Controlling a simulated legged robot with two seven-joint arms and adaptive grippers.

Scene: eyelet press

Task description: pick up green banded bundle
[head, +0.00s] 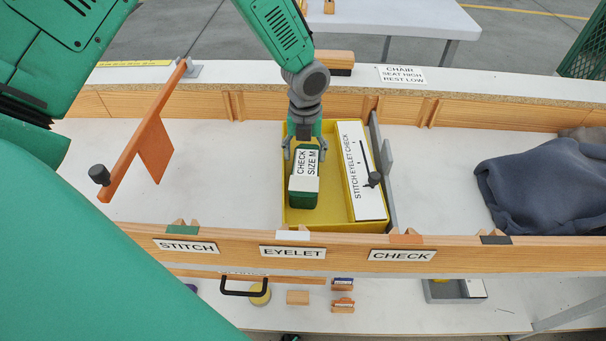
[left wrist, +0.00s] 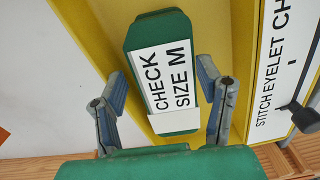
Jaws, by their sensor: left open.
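The green banded bundle (head: 304,187) lies in a yellow tray (head: 330,216), with a white band and a label reading CHECK SIZE M. In the left wrist view the bundle (left wrist: 160,32) lies lengthwise between the fingers. My left gripper (head: 304,152) is open above the bundle, one finger on each side of it. In the left wrist view the left gripper (left wrist: 164,105) shows gaps between both fingers and the bundle. I cannot tell how far above the tray floor the fingertips are. My right gripper is not in view.
A white card reading STITCH EYELET CHECK (head: 360,175) lies along the tray's right side. A grey upright plate (head: 384,172) stands just right of the tray. An orange lever (head: 145,140) is at left, dark folded cloth (head: 545,185) at right. A wooden rail (head: 340,242) runs in front.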

